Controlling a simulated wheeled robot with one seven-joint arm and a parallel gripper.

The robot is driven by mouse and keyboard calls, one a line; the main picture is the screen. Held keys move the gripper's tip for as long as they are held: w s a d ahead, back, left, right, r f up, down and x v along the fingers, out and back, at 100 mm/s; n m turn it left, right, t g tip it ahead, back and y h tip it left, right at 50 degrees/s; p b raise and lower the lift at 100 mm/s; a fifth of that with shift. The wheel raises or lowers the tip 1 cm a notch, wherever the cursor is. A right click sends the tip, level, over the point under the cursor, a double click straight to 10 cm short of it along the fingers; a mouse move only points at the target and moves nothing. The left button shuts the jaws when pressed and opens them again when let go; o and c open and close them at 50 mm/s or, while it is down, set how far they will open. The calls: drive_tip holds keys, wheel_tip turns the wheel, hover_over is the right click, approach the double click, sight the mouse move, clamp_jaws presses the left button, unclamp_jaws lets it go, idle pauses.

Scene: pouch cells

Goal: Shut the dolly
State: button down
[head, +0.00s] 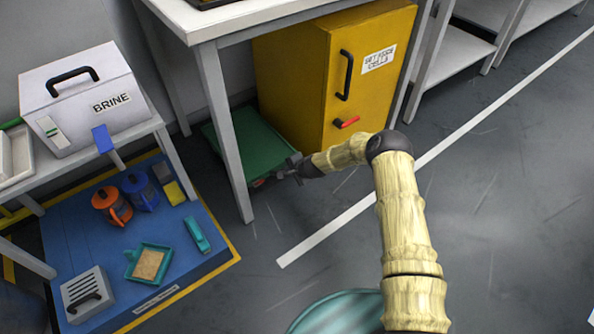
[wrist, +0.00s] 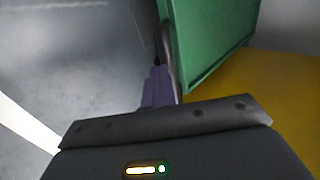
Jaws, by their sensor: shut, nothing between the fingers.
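The dolly is most likely the low green flat-topped platform (head: 247,147) on the floor under the white table, beside the yellow cabinet. My gripper (head: 286,170) is at its near right edge, low down beside the table leg. In the wrist view the green platform (wrist: 212,40) fills the top right, and my gripper's fingers (wrist: 160,85) are together against or very close to its edge. I cannot tell whether they touch it. The fingers are shut with nothing between them. The dolly's wheels are hidden.
A yellow cabinet (head: 336,90) with a black handle and a red lever stands right of the dolly. A white table leg (head: 226,130) stands in front. A blue mat (head: 190,262) with tools and a white BRINE box (head: 85,95) are left. Grey floor at right is clear.

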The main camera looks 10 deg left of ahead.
drive_tip(key=shift+a+r, duration=0.15)
drive_tip(key=shift+a, duration=0.45)
drive_tip(key=s+d+r+p, duration=0.7)
drive_tip(key=d+r, duration=0.1)
drive_tip(key=shift+s+d+p, duration=0.2)
drive_tip(key=shift+s+p, duration=0.1)
drive_tip(key=shift+w, duration=0.1)
